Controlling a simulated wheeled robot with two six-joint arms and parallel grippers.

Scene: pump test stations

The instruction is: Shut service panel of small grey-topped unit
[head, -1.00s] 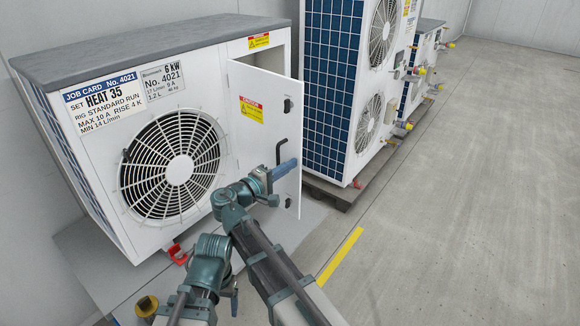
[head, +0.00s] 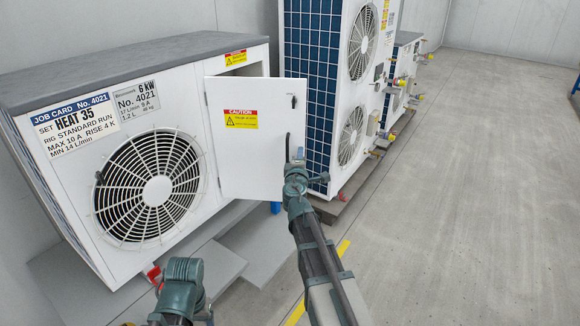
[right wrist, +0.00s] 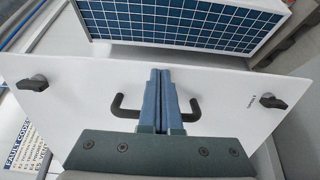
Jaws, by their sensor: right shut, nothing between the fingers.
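The small grey-topped unit (head: 150,64) stands at the left, with a fan grille on its front. Its white service panel (head: 232,165) stands partly open, hinged beside the fan, with a dark gap above it. The panel has a caution label, dark latches and a black handle (right wrist: 113,106). My right gripper (head: 299,153) is at the panel's outer face near the free edge. In the right wrist view its blue fingers (right wrist: 160,75) are together and empty, overlapping the middle of the handle; contact is unclear. Of my left arm only a wrist part shows at the bottom; its gripper is out of view.
A tall white unit (head: 350,80) with blue-grid side and two fans stands just behind the panel's free edge. Another unit (head: 402,75) with hoses and valves stands beyond. Open concrete floor (head: 480,200) lies to the right, with a yellow line (head: 343,249).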

